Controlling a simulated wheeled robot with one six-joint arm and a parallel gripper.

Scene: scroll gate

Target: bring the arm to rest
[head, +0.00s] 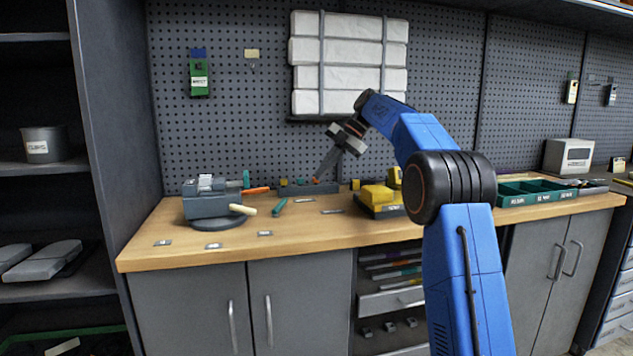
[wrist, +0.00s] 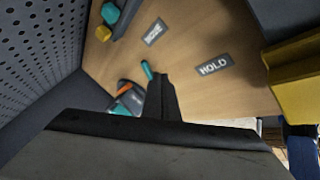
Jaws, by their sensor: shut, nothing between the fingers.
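My blue arm rises from the lower right in the head view and bends over the workbench (head: 330,232). My gripper (head: 318,178) points down and to the left above the back of the bench, in front of the pegboard. Its fingers are together with nothing held. In the wrist view the closed fingers (wrist: 160,80) show over the wooden top, apart from the labels. A teal-handled tool (wrist: 147,70) shows just past the fingertips in the picture. The wrist housing hides the lower part of that view.
A grey vise (head: 212,205) stands on the left. A yellow object (head: 378,196) sits right of the gripper. Green trays (head: 537,192) lie on the right. White bundles (head: 348,65) hang on the pegboard behind the arm. The front bench strip is mostly clear.

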